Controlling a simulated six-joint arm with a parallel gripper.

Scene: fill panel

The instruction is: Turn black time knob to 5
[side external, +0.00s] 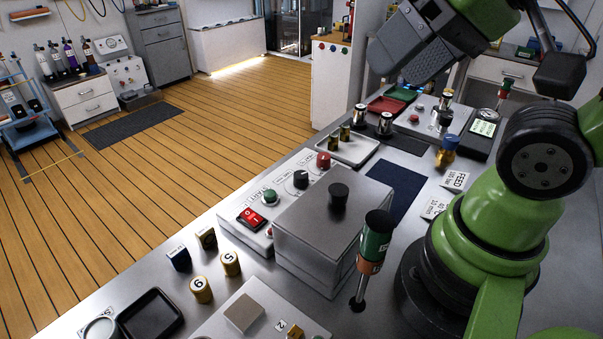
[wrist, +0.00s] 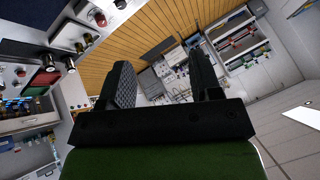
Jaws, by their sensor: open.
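A black knob (side external: 301,180) sits on the light control panel (side external: 258,238) in the side view, between a green knob (side external: 269,196) and a red knob (side external: 323,160). Its pointer and dial marks are too small to read. My gripper (side external: 398,62) is high above the far part of the bench, well apart from the knob. In the wrist view my gripper (wrist: 161,72) shows two dark fingers spread apart with nothing between them. I cannot make out the black knob for sure in the wrist view.
A metal box (side external: 318,228) with a black-topped lid stands right of the panel, near the knob. A red switch (side external: 252,217) is on the panel. A green-and-brown upright handle (side external: 376,240) stands beside the box. A white tray (side external: 350,150) with small cylinders lies beyond the knobs.

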